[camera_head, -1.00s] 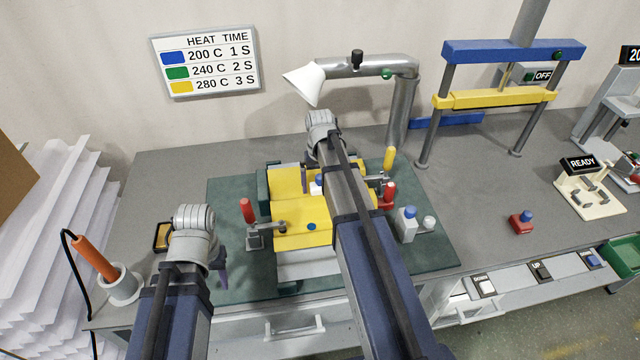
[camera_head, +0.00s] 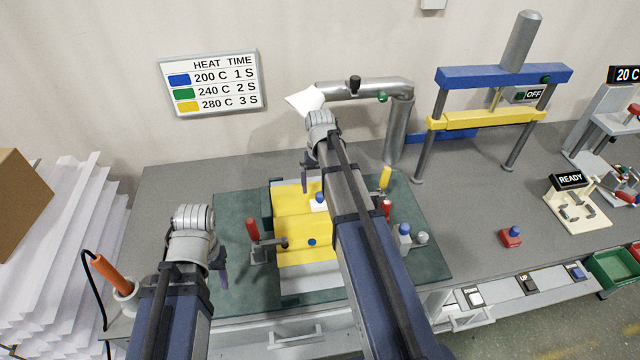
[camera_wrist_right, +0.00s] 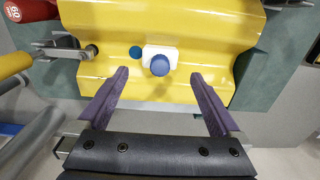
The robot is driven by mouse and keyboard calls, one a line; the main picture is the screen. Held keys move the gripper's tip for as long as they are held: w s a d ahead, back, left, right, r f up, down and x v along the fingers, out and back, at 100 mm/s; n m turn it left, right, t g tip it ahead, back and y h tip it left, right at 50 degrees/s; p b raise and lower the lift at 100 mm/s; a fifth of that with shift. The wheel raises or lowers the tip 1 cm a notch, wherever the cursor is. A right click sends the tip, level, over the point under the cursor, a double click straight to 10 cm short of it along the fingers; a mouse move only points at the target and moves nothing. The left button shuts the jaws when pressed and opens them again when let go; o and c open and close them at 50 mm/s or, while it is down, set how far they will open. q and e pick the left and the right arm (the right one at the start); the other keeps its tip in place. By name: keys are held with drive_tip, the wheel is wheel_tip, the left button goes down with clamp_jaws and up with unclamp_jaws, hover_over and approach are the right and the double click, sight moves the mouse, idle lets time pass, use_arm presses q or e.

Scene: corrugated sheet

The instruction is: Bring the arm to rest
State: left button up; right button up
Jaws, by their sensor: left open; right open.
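My right gripper (camera_wrist_right: 160,78) is open and empty above the yellow corrugated sheet (camera_wrist_right: 107,72). A small white block with a blue knob (camera_wrist_right: 160,62) sits on the sheet, beyond and between the fingers, apart from both. In the head view the right arm covers part of the sheet (camera_head: 290,228), and one purple finger (camera_head: 305,178) shows near its back edge. My left gripper (camera_head: 222,265) is at the left of the green mat (camera_head: 232,220); its fingers are mostly hidden behind the wrist, and the visible one touches nothing I can make out.
A lamp-like nozzle (camera_head: 306,100) on a grey pipe stands behind the right gripper. A blue and yellow press (camera_head: 490,118) stands right. An orange-handled tool (camera_head: 108,272) stands left.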

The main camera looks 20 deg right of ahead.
drive_tip(key=s+a+n, duration=0.1)
drive_tip(key=s+a, duration=0.3)
drive_tip(key=s+a+n, duration=0.1)
drive_tip(key=s+a, duration=0.3)
drive_tip(key=s, duration=0.1)
drive_tip(key=s+a+n, duration=0.1)
drive_tip(key=s+a, duration=0.3)
drive_tip(key=a, duration=0.1)
drive_tip(key=shift+s+t, duration=0.3)
drive_tip(key=shift+t, duration=0.1)
drive_tip(key=a, duration=0.1)
drive_tip(key=a+n, duration=0.1)
drive_tip(key=a, duration=0.1)
drive_tip(key=shift+s+a, duration=0.2)
drive_tip(key=shift+a, duration=0.1)
drive_tip(key=s+a+n+g+h, duration=0.1)
drive_tip(key=s+a+n, duration=0.1)
drive_tip(key=s+a, duration=0.2)
drive_tip(key=shift+a+n, duration=0.4)
drive_tip(key=shift+a, duration=1.1)
